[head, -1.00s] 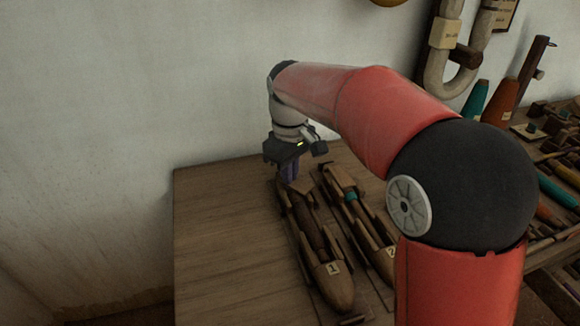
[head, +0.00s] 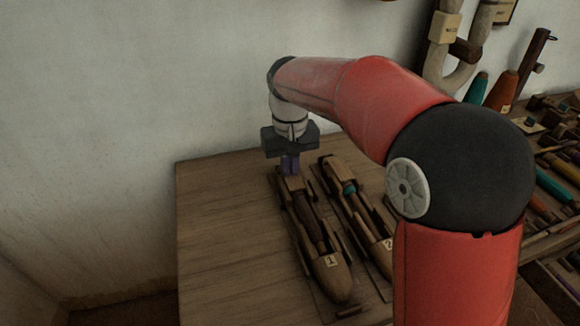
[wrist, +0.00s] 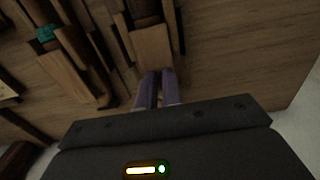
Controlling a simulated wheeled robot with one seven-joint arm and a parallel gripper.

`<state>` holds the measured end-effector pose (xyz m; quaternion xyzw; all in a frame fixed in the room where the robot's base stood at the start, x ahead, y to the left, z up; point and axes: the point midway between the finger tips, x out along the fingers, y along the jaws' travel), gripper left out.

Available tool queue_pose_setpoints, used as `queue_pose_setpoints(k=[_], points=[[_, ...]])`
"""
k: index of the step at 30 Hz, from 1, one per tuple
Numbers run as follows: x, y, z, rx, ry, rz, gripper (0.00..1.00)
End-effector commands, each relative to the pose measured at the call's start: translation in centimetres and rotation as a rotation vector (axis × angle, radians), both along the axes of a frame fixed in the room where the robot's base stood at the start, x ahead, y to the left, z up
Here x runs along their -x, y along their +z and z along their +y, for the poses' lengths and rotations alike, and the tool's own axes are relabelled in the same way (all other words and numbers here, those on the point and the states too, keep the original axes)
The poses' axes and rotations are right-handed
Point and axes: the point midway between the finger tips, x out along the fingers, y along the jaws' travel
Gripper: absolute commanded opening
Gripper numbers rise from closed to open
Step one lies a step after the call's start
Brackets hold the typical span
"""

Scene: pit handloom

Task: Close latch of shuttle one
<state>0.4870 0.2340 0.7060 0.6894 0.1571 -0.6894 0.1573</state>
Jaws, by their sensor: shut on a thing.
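Shuttle one (head: 325,262) is a long wooden boat shape marked "1", lying on the wooden table with its far end by the wall. Its latch (head: 291,185) is a pale wooden block at that far end, and looks about in line with the body. In the wrist view the latch (wrist: 152,46) lies just beyond my fingertips. My gripper (head: 290,170) points down over the far end. Its purple fingers (wrist: 160,78) are close together, shut at the latch's end; the exact contact is hidden.
Shuttle two (head: 365,225), with a teal band, lies close on the right of shuttle one. Cones (head: 503,92) and tools crowd the table farther right. The table's left part (head: 225,235) is clear. The wall stands close behind.

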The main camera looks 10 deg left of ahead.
Motion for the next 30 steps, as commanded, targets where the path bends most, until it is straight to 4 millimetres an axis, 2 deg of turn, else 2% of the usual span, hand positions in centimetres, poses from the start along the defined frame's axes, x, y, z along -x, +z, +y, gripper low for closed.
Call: queue_pose_setpoints(k=[11, 12, 14, 23, 26, 30], points=[[0.0, 0.0, 0.0, -0.001, -0.004, 0.000, 0.00], [0.0, 0.0, 0.0, -0.001, -0.004, 0.000, 0.08], [0.0, 0.0, 0.0, -0.001, -0.004, 0.000, 0.16], [0.0, 0.2, 0.0, 0.000, -0.004, -0.001, 0.17], [-0.1, 1.1, 0.1, -0.002, -0.004, -0.002, 0.17], [-0.1, 3.5, 0.1, -0.003, -0.003, -0.003, 0.17]])
